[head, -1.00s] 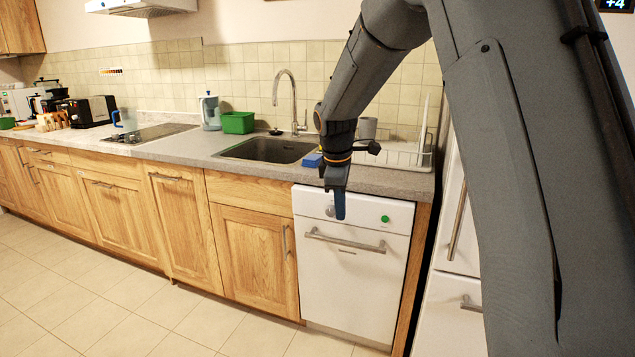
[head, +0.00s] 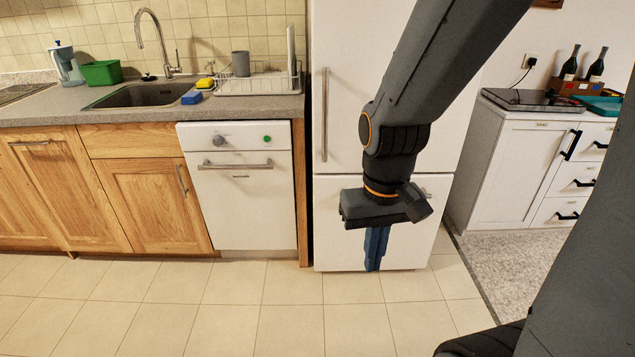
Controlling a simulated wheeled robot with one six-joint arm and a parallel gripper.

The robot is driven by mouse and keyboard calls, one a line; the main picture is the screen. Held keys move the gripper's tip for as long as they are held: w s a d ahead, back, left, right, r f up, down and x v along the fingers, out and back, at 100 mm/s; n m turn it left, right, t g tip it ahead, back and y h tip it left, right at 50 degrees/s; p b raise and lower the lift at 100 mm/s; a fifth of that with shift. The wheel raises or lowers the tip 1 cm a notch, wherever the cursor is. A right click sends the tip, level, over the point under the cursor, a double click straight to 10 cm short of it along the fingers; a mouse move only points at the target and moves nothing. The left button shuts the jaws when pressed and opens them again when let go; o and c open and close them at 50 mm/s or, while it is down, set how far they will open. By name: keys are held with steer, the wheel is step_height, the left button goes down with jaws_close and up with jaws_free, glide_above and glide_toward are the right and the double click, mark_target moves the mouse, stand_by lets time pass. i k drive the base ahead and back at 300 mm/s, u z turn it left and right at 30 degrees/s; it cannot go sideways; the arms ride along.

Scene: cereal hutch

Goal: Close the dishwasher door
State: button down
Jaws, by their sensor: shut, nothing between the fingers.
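The dishwasher (head: 240,215) is a white front under the counter, left of the fridge, with a bar handle (head: 234,165), a grey knob and a green button. Its door stands upright and looks flush with the cabinets. My gripper (head: 374,268) points down in front of the fridge, right of the dishwasher and apart from it. Its blue fingers are together with nothing between them.
The white fridge (head: 345,80) stands right of the dishwasher. A dish rack (head: 255,86), a sink (head: 145,96) and sponges are on the counter. A white cabinet (head: 515,170) is at the right. The tiled floor (head: 260,310) in front is clear.

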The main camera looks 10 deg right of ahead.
mark_target(243, 185)
steer(key=z, duration=0.05)
steer(key=k, duration=0.4)
steer(key=z, duration=0.8)
steer(key=i, duration=0.65)
steer(key=u, duration=0.55)
steer(key=i, duration=0.65)
steer(key=u, duration=0.5)
